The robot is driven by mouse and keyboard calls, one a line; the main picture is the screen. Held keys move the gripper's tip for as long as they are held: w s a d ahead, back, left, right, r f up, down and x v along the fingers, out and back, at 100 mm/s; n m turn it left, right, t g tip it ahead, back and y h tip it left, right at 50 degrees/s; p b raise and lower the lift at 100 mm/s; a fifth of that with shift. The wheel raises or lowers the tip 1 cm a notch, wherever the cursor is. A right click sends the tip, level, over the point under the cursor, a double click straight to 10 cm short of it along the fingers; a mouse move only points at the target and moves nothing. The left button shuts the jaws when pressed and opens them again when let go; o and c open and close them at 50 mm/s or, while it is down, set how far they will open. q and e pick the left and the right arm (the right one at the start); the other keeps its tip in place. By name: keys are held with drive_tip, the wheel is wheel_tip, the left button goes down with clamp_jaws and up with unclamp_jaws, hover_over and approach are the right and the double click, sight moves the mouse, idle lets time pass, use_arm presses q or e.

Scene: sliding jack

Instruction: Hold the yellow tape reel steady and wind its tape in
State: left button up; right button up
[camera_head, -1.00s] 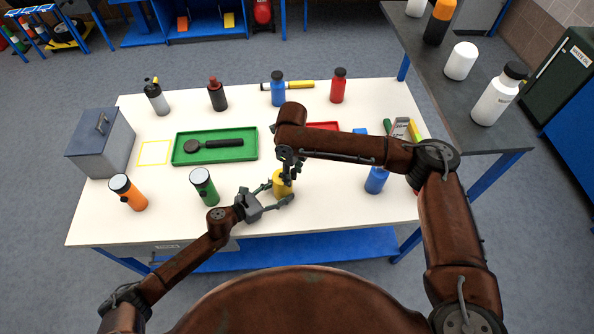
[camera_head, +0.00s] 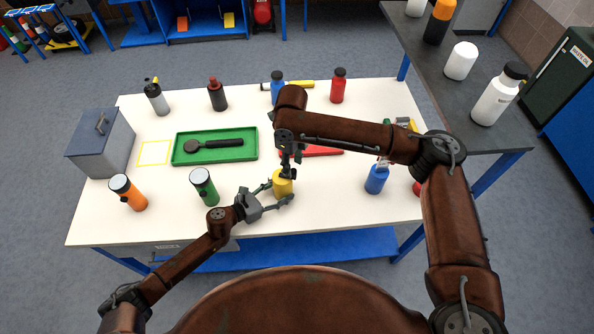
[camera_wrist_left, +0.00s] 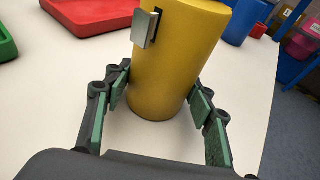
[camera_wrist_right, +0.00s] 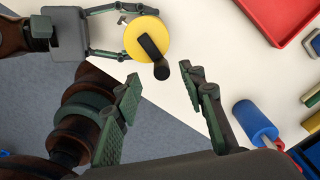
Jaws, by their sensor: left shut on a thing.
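The yellow tape reel (camera_head: 283,184) stands upright near the table's front edge. My left gripper (camera_head: 281,199) is shut on it from both sides, low on its body, as the left wrist view also shows (camera_wrist_left: 165,70). A short silver tape end (camera_wrist_left: 147,28) sticks out of a slot in the reel's side. A black crank (camera_wrist_right: 150,45) with an upright knob (camera_wrist_right: 161,70) sits on the reel's top, in the right wrist view. My right gripper (camera_wrist_right: 166,78) is open above the reel, the knob appearing between its fingertips; contact cannot be told.
A green tray (camera_head: 214,157) with a dark tool lies to the left, and a red tray (camera_head: 325,151) lies behind my right arm. The table's front strip is mostly free.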

drive_tip(key=shift+r, duration=0.75)
